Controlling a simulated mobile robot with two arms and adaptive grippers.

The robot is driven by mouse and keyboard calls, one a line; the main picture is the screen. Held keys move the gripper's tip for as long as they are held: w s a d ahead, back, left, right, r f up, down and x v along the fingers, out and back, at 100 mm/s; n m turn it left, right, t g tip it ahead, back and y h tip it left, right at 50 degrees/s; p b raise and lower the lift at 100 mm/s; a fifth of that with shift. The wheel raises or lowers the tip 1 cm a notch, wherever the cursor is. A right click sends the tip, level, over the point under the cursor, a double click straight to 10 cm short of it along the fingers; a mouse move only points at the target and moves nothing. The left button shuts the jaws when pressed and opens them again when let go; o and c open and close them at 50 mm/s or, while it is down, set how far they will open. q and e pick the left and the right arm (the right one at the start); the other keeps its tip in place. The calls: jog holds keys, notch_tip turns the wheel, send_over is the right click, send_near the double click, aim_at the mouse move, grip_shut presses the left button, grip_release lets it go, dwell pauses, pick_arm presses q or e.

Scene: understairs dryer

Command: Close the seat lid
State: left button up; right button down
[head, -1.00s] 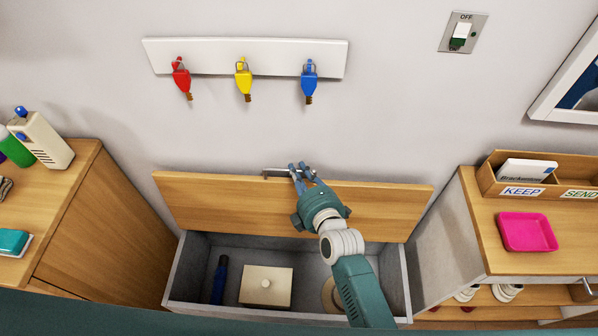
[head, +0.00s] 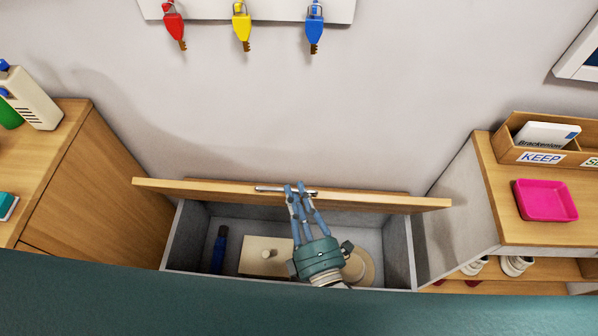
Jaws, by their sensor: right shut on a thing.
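The wooden seat lid (head: 385,200) stands partly open, tilted over the grey storage box (head: 186,232) with its hinge side at the back wall. A metal bar handle (head: 268,189) sits at the lid's raised edge. My right gripper (head: 300,190) is shut on the handle, its fingers on either side of the bar. Inside the box are a dark blue cylinder (head: 219,248), a cream box with a knob (head: 258,255) and a round tan object (head: 358,268), partly hidden by my gripper. My left gripper is not in view.
A wooden cabinet (head: 112,195) stands close on the left. A shelf unit on the right (head: 490,190) carries a pink tray (head: 546,200) and a letter holder (head: 505,140). Coloured keys (head: 241,30) hang on the wall above.

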jog(key=s+f, duration=0.2)
jog(key=s, duration=0.1)
jog(key=s+f, duration=0.1)
jog(key=s, duration=0.1)
jog(key=shift+f+b, duration=0.1)
jog(key=shift+b, duration=0.2)
